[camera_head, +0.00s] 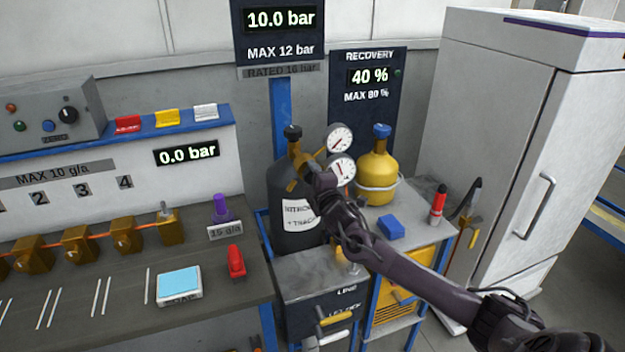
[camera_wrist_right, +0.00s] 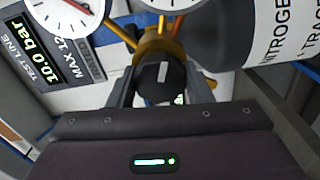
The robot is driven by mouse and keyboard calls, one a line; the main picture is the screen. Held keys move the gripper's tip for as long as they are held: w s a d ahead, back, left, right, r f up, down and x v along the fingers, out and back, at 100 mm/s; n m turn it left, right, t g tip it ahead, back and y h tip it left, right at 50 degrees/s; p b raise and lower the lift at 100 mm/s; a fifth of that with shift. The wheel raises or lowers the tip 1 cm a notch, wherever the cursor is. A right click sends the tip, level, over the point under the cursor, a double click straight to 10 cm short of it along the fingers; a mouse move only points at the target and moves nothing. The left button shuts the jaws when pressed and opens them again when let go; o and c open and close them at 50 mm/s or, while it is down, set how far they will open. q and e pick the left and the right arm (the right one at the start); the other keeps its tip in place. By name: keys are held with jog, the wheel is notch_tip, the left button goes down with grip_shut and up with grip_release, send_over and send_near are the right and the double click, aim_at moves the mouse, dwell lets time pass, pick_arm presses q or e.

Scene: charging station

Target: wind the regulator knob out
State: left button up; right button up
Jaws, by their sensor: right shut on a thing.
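The regulator knob (camera_wrist_right: 162,78) is black with a pale mark and sits on a brass body (camera_wrist_right: 160,45) in the right wrist view. My right gripper (camera_head: 318,182) is shut on the knob, with one finger on each side of it. In the head view the gripper hides the knob. The brass regulator (camera_head: 298,168) is on the dark nitrogen cylinder (camera_head: 284,200) and bears two white gauges, an upper one (camera_head: 339,139) and a lower one (camera_head: 342,169). The test line display (camera_head: 280,19) reads 10.0 bar, above "MAX 12 bar". My left gripper is not in view.
A yellow recovery cylinder (camera_head: 378,172) stands close at the right, under a display (camera_head: 369,76) reading 40 %. A blue block (camera_head: 391,227) and a red-topped bottle (camera_head: 438,205) are on the cart. A bench (camera_head: 120,290) with brass valves (camera_head: 125,236) is at left.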

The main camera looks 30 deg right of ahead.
jog(key=n+b, duration=0.1)
jog(key=n, duration=0.2)
jog(key=n+b, duration=0.1)
jog(key=n, duration=0.1)
jog(key=shift+f+n, duration=0.2)
jog(key=shift+n, duration=0.2)
jog(key=n+b, duration=0.3)
jog(key=n, duration=0.2)
jog(key=shift+f, duration=0.1)
jog(key=n+b, duration=0.3)
jog(key=n, duration=0.1)
jog(key=shift+f, duration=0.1)
jog(key=n+b, duration=0.5)
jog(key=shift+b, duration=0.3)
jog(key=shift+n+b, duration=0.85)
jog(key=shift+n, duration=0.05)
jog(key=shift+n+b, duration=0.4)
jog(key=shift+n, duration=0.1)
jog(key=o, duration=1)
jog(key=shift+d+r, duration=0.1)
jog(key=shift+r, duration=0.1)
